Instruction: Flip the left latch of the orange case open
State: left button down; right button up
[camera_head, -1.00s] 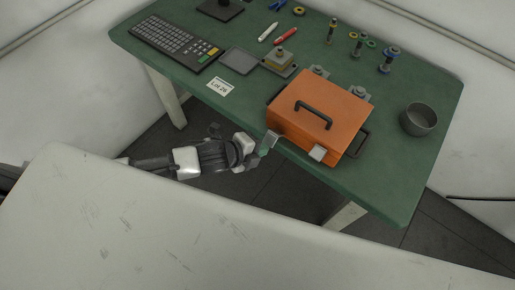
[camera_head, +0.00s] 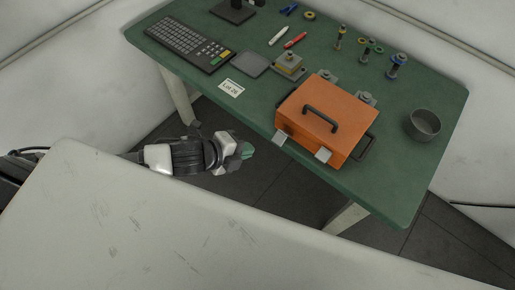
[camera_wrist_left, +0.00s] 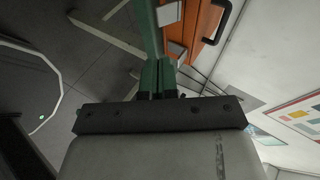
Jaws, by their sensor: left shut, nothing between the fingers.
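The orange case (camera_head: 318,117) sits lid shut on the green table (camera_head: 410,176), its black handle (camera_head: 320,118) on top. The left latch (camera_head: 281,138) is a pale grey plate at the left end of the case's front side. It seems to stick out from the front; its exact angle is unclear. The right latch (camera_head: 322,155) is a similar plate. My left gripper (camera_head: 246,150) is shut and empty, off the table's front edge, apart from the left latch. In the left wrist view its fingers (camera_wrist_left: 157,80) are together, with the case (camera_wrist_left: 207,25) beyond. My right gripper is out of view.
A grey bowl (camera_head: 423,124) stands right of the case. Bolt-like parts (camera_head: 397,66), a keyboard (camera_head: 187,43), a dark tray (camera_head: 251,63) and a label card (camera_head: 231,88) lie behind and left. A white surface (camera_head: 200,225) fills the foreground.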

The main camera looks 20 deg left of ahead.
pick_arm(q)
jog(key=shift+v, duration=1.55)
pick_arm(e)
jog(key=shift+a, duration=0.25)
pick_arm(q)
jog(key=shift+d+r, duration=0.15)
